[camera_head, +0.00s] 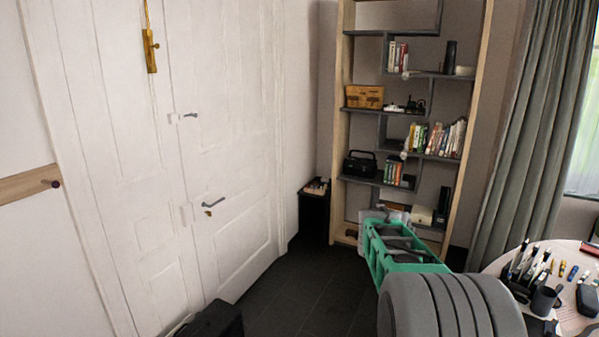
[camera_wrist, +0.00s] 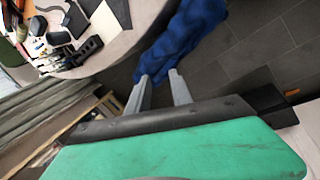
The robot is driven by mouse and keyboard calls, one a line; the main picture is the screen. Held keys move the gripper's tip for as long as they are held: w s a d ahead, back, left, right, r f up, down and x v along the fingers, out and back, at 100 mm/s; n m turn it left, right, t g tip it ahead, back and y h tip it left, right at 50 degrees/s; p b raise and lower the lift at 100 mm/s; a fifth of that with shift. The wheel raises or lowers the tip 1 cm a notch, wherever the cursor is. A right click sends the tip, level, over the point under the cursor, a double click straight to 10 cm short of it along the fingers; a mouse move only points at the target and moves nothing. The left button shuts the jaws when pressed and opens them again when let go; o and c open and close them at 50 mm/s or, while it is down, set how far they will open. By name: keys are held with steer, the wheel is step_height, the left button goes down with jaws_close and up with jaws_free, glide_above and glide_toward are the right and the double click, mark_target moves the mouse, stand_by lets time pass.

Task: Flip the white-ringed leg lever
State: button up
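I cannot make out the white-ringed leg lever in either view. My gripper (camera_wrist: 158,78) shows two grey fingers in the wrist view. They stand apart with nothing between them, so it is open and empty. In the head view the green casing of my arm's end reaches toward the shelf, and the fingers are hard to make out. A round table (camera_head: 497,268) stands at the right of the head view. Its edge also shows at the top left of the wrist view (camera_wrist: 130,44). The underside and legs of the table are hidden.
A tall bookshelf (camera_head: 341,130) stands behind my arm, with a black bin (camera_head: 314,215) beside it. White doors (camera_head: 235,150) fill the left. Grey curtains (camera_head: 515,130) hang at right. Blue cloth (camera_wrist: 182,40) lies beyond the fingers. Dark floor (camera_head: 300,290) shows left of my arm.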

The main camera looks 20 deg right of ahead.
steer(key=s+a+m+t+y, duration=0.1)
steer(key=s+a, duration=0.3)
steer(key=a, duration=0.5)
steer(key=s+a+m+t+y+b, duration=0.1)
steer(key=s+a, duration=0.2)
steer(key=a, duration=0.7)
steer(key=s+a+t+y, duration=0.1)
steer(key=s+a, duration=0.3)
steer(key=a, duration=0.6)
steer(key=shift+s+a+m+t+y+b, duration=0.15)
steer(key=shift+s+m+t+y+b, duration=0.15)
steer(key=shift+s+m+y+b, duration=0.15)
